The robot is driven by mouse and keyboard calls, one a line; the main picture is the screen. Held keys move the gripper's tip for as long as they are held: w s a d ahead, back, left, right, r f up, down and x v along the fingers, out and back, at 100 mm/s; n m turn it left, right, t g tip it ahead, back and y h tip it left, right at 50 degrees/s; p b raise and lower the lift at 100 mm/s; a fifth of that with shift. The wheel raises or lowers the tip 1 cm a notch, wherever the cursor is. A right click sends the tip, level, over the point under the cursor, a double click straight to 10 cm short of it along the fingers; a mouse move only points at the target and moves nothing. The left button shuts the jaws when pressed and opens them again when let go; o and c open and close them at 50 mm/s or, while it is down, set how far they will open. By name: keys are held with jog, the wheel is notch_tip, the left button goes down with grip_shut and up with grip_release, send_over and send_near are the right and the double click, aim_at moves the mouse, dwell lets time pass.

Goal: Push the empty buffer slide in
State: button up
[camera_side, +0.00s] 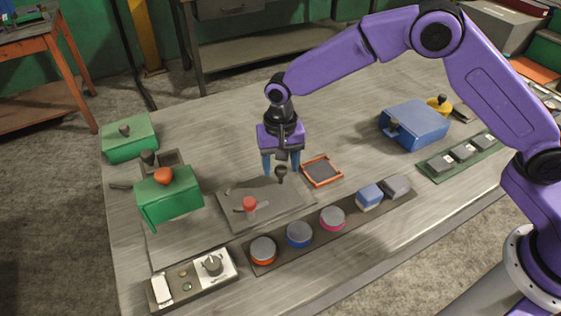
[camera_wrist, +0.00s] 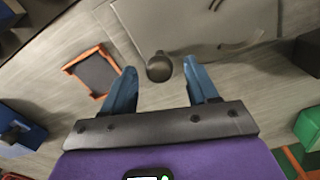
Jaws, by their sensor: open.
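My gripper (camera_side: 281,170) points down over the middle of the table with its two blue fingers apart. A dark round knob (camera_side: 281,176) stands at the back right edge of a grey plate (camera_side: 232,212). In the wrist view the knob (camera_wrist: 158,67) shows between the fingertips, with nothing visibly gripped. The grey plate (camera_wrist: 200,22) also shows there, beyond the fingertips. A red-topped post (camera_side: 249,206) stands on the plate. No part is clearly marked as the buffer slide; two green boxes, one with a red knob (camera_side: 163,176), stand at the left.
An orange-rimmed tray (camera_side: 322,171) lies just right of my gripper. A dark strip (camera_side: 345,225) with several round pots and two small blocks runs along the front. A blue box (camera_side: 415,125) stands at the right. A switch panel (camera_side: 192,280) lies front left. The back middle table is clear.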

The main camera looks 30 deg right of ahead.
grip_shut()
send_over(244, 195)
jog(key=shift+r, duration=0.1)
dwell(0.4)
grip_release()
notch_tip(244, 195, up, 17)
jog(key=shift+r, duration=0.2)
dwell(0.5)
